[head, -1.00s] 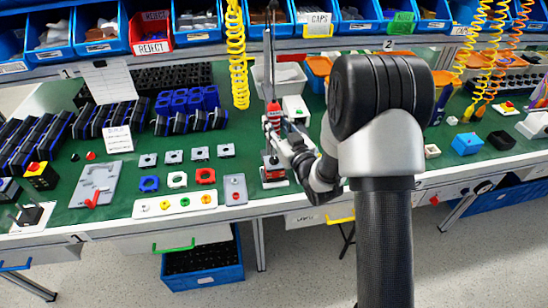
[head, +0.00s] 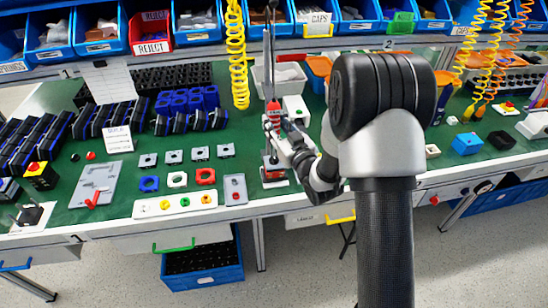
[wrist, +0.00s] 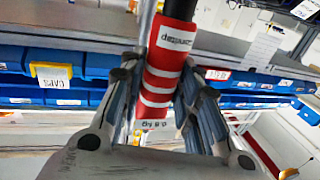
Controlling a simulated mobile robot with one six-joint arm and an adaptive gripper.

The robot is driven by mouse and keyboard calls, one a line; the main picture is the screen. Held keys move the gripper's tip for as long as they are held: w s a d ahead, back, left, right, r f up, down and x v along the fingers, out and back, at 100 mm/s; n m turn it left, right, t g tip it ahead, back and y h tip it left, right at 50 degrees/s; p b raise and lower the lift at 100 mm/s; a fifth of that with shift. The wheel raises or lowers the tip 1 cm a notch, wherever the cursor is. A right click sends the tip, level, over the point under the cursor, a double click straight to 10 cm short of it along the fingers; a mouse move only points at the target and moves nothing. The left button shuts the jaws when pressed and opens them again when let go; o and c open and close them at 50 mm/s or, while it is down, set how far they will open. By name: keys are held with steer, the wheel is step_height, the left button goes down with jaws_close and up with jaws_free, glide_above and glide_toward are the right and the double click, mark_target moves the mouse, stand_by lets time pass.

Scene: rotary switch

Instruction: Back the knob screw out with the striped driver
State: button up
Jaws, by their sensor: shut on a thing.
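The striped driver has a red handle with white bands and a white label. It stands roughly upright between my fingers in the wrist view (wrist: 160,80) and shows small and red in the head view (head: 272,110). My gripper (head: 280,128) is shut on this handle, with a finger on either side in the wrist view (wrist: 163,100). Below it, a small red and dark unit on a pale base (head: 273,174) stands at the table's front edge. The knob screw and the driver's tip are too small or hidden to make out.
A thin grey upright pole (head: 266,62) rises behind the driver. A grey plate with a red part (head: 235,190) lies left of the unit. A white strip of coloured buttons (head: 175,205) is farther left. Blue bins (head: 280,14) line the back.

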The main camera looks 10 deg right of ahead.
mark_target(277, 114)
steer(key=shift+f, duration=0.15)
steer(key=shift+r+p, duration=0.9)
steer(key=shift+r, duration=1.3)
steer(key=o, duration=1.1)
steer(key=shift+o, duration=0.2)
steer(key=b+v, duration=0.1)
steer(key=v, duration=0.6)
steer(key=shift+b, duration=0.4)
